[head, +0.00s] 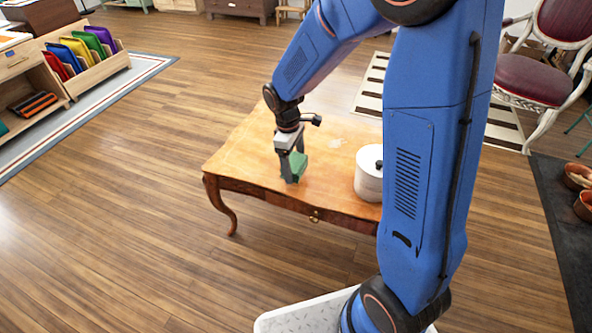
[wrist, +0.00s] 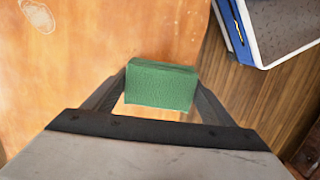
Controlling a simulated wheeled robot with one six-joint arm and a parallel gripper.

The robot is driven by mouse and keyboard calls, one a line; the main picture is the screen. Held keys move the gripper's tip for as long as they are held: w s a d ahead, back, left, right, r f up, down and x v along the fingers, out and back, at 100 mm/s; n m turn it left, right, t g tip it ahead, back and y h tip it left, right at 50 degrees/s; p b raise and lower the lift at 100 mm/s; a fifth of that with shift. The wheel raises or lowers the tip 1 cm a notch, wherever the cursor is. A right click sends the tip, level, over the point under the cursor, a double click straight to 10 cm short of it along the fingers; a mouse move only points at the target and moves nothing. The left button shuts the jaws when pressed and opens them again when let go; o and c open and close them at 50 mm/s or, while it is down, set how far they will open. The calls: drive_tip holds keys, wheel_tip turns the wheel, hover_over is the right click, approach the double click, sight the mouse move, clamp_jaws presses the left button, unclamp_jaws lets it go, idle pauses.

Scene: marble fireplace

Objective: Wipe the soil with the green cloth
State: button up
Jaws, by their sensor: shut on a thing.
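The green cloth (head: 299,163) is a folded, thick block held between the fingers of my gripper (head: 291,160), over the left part of the wooden table (head: 243,150). In the wrist view the cloth (wrist: 160,86) fills the gap between the two dark fingers, and my gripper (wrist: 161,92) is shut on it. I cannot tell whether the cloth touches the tabletop. The soil (head: 337,142) is a pale smear on the tabletop, right of and behind the cloth. It also shows at the upper left of the wrist view (wrist: 37,15), apart from the cloth.
A white lidded pot (head: 369,178) stands on the table to the right of my gripper, partly hidden by my arm. A red chair (head: 543,75) stands behind at the right. A shelf unit (head: 85,65) with coloured items is at the left. The floor left of the table is clear.

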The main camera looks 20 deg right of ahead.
sight(296, 162)
drive_tip(key=shift+r, duration=1.8)
